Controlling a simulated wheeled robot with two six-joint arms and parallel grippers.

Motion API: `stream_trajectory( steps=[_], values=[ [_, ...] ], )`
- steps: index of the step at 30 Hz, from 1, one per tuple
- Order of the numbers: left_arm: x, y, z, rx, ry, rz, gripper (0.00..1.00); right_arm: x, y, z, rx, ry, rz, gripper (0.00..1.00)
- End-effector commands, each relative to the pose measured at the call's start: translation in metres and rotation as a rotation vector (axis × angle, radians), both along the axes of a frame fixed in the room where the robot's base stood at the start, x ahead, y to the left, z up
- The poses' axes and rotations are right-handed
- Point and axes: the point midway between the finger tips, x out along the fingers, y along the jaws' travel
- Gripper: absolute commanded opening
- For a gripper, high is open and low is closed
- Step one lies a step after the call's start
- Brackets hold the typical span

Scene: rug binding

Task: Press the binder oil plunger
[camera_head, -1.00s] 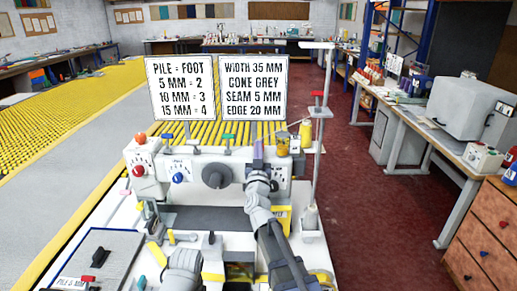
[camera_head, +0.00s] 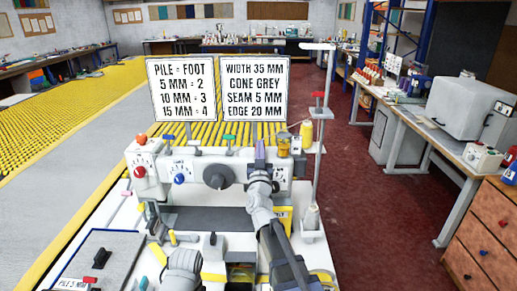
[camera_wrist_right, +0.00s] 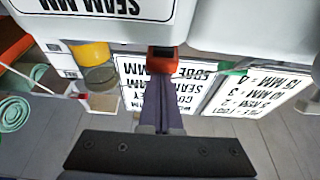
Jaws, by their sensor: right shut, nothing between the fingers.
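The white rug-binding machine (camera_head: 190,158) stands in the middle of the head view. My right gripper (camera_head: 260,150) is at the right part of its top front, with its fingers shut and empty. In the right wrist view the shut fingers (camera_wrist_right: 162,105) point at a red cap (camera_wrist_right: 167,60), which looks like the plunger. The fingertips appear at or very near the cap, but I cannot tell whether they touch. In the head view the gripper hides that spot. A yellow oil cup (camera_head: 283,147) stands just to the right of the gripper.
Two sign boards (camera_head: 181,88) (camera_head: 254,87) stand behind the machine. A thread stand (camera_head: 317,130) with a yellow cone rises to the right. A red knob (camera_head: 139,171), a blue knob (camera_head: 180,178) and a dark handwheel (camera_head: 218,175) sit on the machine's front.

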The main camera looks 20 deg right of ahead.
Motion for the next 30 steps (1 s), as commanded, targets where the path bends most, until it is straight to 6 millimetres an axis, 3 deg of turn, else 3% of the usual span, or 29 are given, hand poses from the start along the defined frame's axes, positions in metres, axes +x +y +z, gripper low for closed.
stream_trajectory(
  steps=[1,5,7,18,30],
  values=[
    [0.000,0.000,0.012,0.000,0.000,0.000,0.73,-0.001,-0.002,0.012,-0.001,-0.003,-0.001,0.00],
    [0.000,0.000,0.029,0.000,0.000,0.000,0.73,-0.004,-0.005,0.031,-0.004,-0.010,-0.004,0.00],
    [0.000,0.000,0.013,0.000,0.000,0.000,0.73,-0.021,-0.001,0.016,-0.004,-0.011,-0.002,0.00],
    [0.000,0.000,-0.010,0.000,0.000,0.000,0.73,-0.087,0.019,-0.007,-0.005,-0.012,-0.003,0.00],
    [0.000,0.000,-0.012,0.000,0.000,0.000,0.73,-0.095,0.022,-0.009,-0.005,-0.012,-0.004,0.00]
  ],
)
